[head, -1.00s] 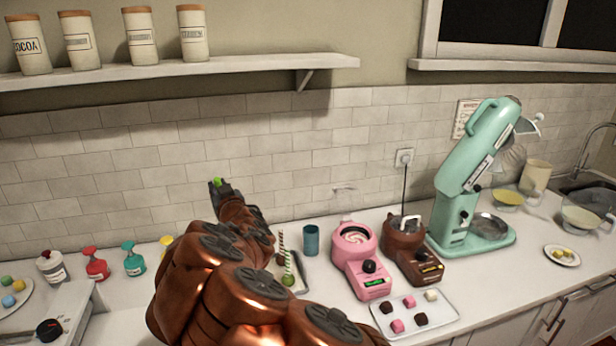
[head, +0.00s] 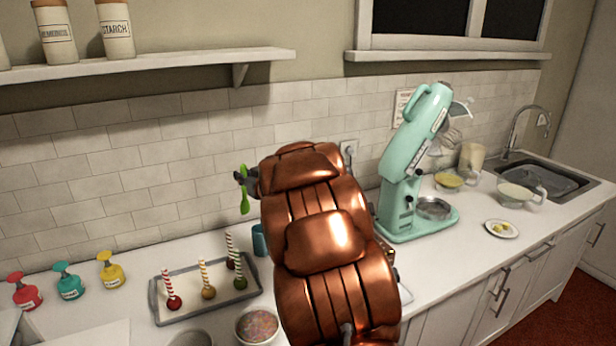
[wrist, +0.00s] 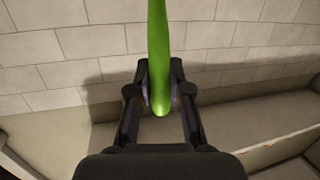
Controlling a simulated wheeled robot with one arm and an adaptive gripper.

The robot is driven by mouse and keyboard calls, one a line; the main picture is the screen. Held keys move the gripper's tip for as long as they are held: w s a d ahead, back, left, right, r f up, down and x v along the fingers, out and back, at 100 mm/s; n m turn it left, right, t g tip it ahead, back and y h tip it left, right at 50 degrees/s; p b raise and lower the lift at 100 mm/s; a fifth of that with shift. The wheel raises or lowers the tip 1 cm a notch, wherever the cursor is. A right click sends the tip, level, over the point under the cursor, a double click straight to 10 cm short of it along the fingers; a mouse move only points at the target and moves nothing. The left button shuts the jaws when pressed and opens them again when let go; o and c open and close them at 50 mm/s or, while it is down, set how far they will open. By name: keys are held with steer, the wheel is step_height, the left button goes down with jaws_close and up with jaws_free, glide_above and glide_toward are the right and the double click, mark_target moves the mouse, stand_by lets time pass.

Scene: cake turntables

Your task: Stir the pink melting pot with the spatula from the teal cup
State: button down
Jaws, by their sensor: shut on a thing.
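My gripper (head: 243,178) is up in front of the tiled wall, above the back of the counter. It is shut on the green spatula (head: 244,203), whose lower part hangs below the fingers. In the wrist view the green spatula (wrist: 159,50) stands between the two fingers (wrist: 160,95), its rounded end showing near them. The teal cup (head: 260,241) stands on the counter below and slightly right of the gripper, partly covered by my arm. The pink melting pot is not visible; my copper arm covers the counter right of the cup.
A tray (head: 166,319) with several striped-stick cake pops stands left of the cup, with a bowl of sprinkles (head: 257,327) in front. Red, teal and yellow bottles (head: 111,271) stand further left. A mint stand mixer (head: 402,190) rises right of my arm. A shelf (head: 150,67) hangs above.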

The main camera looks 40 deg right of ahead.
steer(key=s+d+m+h+b, duration=0.1)
steer(key=s+d, duration=1.1)
steer(key=d, duration=0.2)
step_height(320, 180, down, 11)
steer(key=b, duration=0.9)
steer(key=shift+a+g, duration=0.2)
steer(key=shift+g, duration=0.2)
steer(key=shift+w+f, duration=0.1)
steer(key=shift+f, duration=0.45)
